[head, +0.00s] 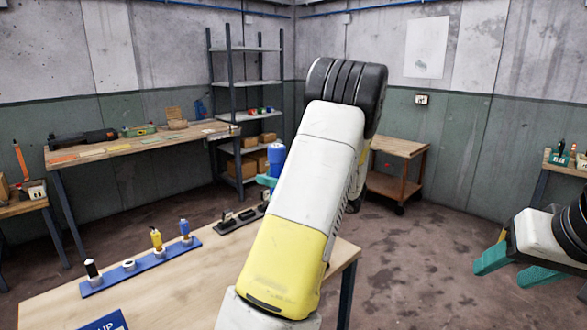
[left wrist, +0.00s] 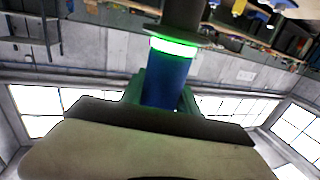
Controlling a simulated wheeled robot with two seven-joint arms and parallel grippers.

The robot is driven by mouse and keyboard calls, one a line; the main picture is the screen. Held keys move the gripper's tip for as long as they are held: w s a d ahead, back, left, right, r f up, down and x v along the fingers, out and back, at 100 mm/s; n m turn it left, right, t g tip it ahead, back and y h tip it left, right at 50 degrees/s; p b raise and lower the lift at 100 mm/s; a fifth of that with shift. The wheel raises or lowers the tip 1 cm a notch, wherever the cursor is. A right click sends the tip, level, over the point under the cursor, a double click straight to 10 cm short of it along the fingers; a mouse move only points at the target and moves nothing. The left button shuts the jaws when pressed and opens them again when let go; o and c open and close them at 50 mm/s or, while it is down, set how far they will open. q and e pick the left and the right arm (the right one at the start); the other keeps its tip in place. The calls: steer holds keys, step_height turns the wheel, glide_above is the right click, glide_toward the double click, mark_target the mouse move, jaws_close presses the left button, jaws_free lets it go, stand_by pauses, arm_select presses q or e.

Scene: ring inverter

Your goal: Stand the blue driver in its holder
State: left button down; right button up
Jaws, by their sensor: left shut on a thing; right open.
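The blue driver (head: 276,154) is held upright by my left gripper (head: 267,180), whose teal fingertip shows beside the large forearm in the head view. In the left wrist view the blue driver (left wrist: 168,80) shows a glowing green band and a dark part above it, with green fingers on both sides. A blue rack (head: 108,279) on the front table carries white round holders; one white holder (head: 128,264) looks empty. The driver is above and right of the rack in the picture. My right gripper (head: 505,266) is open and empty at the right edge. My left arm hides much of its gripper.
The rack also carries a black-topped tool (head: 91,268), a yellow tool (head: 156,240) and a small blue one (head: 185,229). A dark tray (head: 238,221) lies behind it. A blue sign (head: 105,321) is at the front. A workbench (head: 150,143) and shelves stand behind.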

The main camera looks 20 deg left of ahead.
arm_select(q)
steer(key=shift+f, duration=4.6)
steer(key=c, duration=0.9)
jaws_free()
steer(key=shift+o, duration=0.4)
steer(key=shift+f, duration=0.1)
steer(key=shift+d, duration=0.1)
